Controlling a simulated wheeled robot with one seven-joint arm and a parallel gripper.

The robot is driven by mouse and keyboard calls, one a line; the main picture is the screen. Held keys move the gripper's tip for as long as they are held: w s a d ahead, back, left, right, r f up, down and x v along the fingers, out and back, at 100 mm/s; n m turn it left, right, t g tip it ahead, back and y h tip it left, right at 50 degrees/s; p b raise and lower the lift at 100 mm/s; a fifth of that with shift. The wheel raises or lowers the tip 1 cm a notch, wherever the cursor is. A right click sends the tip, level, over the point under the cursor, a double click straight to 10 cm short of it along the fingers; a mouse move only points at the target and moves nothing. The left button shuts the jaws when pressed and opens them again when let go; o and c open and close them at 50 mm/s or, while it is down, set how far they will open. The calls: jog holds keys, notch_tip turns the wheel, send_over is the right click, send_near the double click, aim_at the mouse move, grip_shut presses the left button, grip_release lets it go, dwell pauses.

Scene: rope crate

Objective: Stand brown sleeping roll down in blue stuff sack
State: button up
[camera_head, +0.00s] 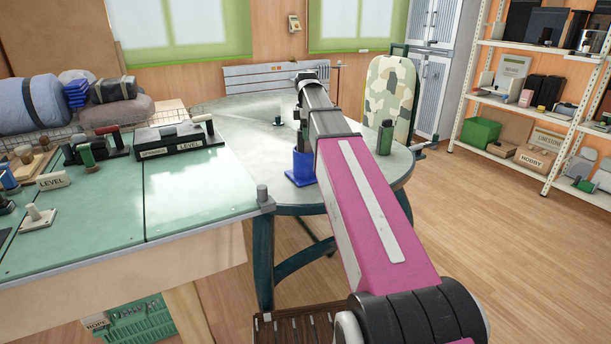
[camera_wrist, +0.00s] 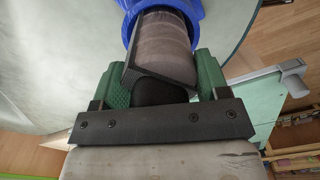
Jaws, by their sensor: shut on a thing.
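The blue stuff sack (camera_head: 302,167) stands on the round grey table, partly behind my arm in the head view. Its blue rim (camera_wrist: 206,12) shows at the top of the wrist view. The brown sleeping roll (camera_wrist: 163,40), a grey-brown cylinder with a dark band, is between the green fingers of my gripper (camera_wrist: 162,72), which is shut on it. The roll's far end is inside the sack's mouth, with blue around it on both sides. How deep it sits is hidden. In the head view my arm covers most of the gripper and roll.
The round table (camera_head: 235,115) also holds a small dark green canister (camera_head: 385,137) and a small peg (camera_head: 278,112). A camouflage-patterned pad (camera_head: 390,95) stands behind. The green workbench (camera_head: 190,190) with tools and rolls is at left. Shelves (camera_head: 535,95) stand at right.

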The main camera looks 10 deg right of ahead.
aim_at(307, 142)
jog(key=shift+f, duration=2.45)
dwell(2.3)
jog(key=o, duration=1.2)
jog(key=shift+r, duration=0.15)
notch_tip(307, 142, up, 9)
jog(key=shift+r, duration=0.75)
